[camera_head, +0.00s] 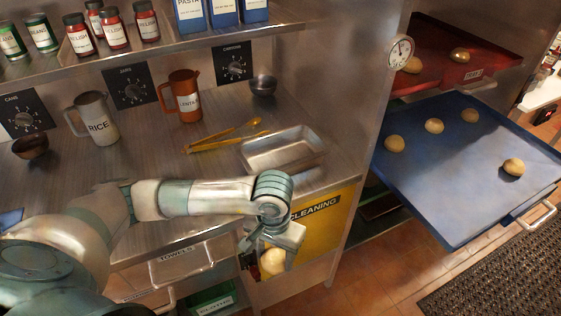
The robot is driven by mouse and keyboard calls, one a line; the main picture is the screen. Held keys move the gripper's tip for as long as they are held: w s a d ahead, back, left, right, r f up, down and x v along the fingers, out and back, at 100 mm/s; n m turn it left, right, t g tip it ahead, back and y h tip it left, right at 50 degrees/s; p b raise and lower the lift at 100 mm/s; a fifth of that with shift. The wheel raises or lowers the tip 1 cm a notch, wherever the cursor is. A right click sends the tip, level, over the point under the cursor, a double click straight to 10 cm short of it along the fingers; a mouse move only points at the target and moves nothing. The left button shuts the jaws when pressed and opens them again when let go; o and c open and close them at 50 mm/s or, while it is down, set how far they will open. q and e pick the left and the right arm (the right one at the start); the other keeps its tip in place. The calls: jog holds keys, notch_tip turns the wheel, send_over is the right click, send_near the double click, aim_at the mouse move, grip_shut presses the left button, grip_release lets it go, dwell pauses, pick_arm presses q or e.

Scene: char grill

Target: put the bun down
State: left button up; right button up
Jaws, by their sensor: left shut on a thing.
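My left gripper (273,256) hangs at the end of my left arm in front of the counter's front edge, fingers pointing down. It is shut on a pale round bun (272,262), held in the air before the yellow cleaning panel. The fingers hide part of this bun. To the right, a blue tray (440,190) is pulled out and bears several buns, one (513,166) near its right edge. Above it, a red tray (480,72) bears two more buns (459,55). My right gripper is not in view.
On the counter are a metal pan (283,150), yellow tongs (225,136), an orange jug (181,97), a rice jug (96,118) and bowls. A shelf (150,52) with jars overhangs the back. The blue tray's front half has free room. A post separates counter and trays.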

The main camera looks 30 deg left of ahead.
pick_arm(q)
jog(key=shift+w, duration=0.1)
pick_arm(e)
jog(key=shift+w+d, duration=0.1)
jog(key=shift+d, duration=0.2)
